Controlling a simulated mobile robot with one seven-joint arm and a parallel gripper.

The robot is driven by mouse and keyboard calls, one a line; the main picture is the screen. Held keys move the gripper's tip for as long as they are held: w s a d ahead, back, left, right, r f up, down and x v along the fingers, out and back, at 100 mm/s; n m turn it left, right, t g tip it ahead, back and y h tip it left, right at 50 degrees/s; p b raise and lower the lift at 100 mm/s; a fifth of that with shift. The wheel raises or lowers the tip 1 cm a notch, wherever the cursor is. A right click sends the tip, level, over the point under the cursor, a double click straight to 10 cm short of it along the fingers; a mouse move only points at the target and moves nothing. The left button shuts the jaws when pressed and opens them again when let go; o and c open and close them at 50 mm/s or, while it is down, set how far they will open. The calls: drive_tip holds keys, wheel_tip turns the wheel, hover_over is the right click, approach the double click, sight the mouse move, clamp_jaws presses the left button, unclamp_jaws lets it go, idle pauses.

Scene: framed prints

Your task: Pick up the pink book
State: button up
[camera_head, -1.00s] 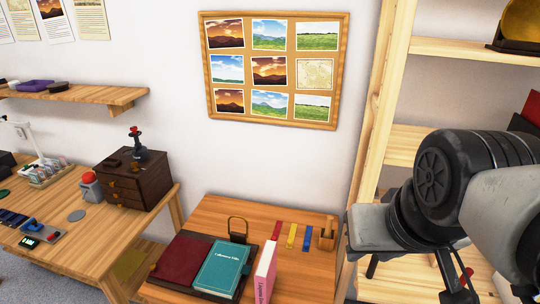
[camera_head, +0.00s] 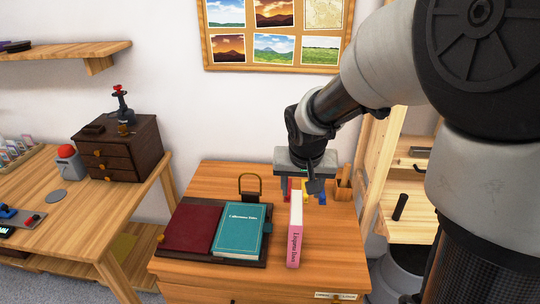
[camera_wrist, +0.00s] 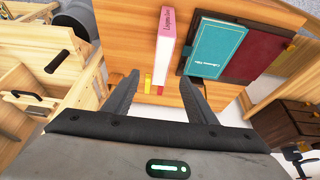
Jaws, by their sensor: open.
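The pink book (camera_head: 295,245) stands upright on the small wooden table, its lettered pink spine facing the head camera. In the wrist view the book (camera_wrist: 166,35) lies ahead of the fingertips, roughly in line with the gap between them. My gripper (camera_wrist: 161,82) is open and empty, pointing down above the table. In the head view my gripper (camera_head: 304,190) is behind the book, apart from it as far as I can tell; its fingers are partly hidden there.
A teal book (camera_head: 240,230) and a dark red book (camera_head: 192,227) lie on a dark tray left of the pink book. A metal-looped holder (camera_head: 250,187) stands behind them. Coloured strips (camera_wrist: 148,83) and a wooden cup (camera_head: 343,188) are near my gripper. A shelf (camera_head: 408,213) stands at the right.

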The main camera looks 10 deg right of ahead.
sight(297, 208)
drive_tip(key=b+x, duration=0.2)
drive_tip(key=x, duration=0.8)
drive_tip(key=shift+b+x, duration=0.55)
drive_tip(key=shift+x, duration=2.1)
drive_tip(key=shift+s+a+f+b, duration=0.2)
drive_tip(key=shift+f+b, duration=0.1)
drive_tip(key=shift+b, duration=0.1)
drive_tip(key=shift+c, duration=0.3)
clamp_jaws()
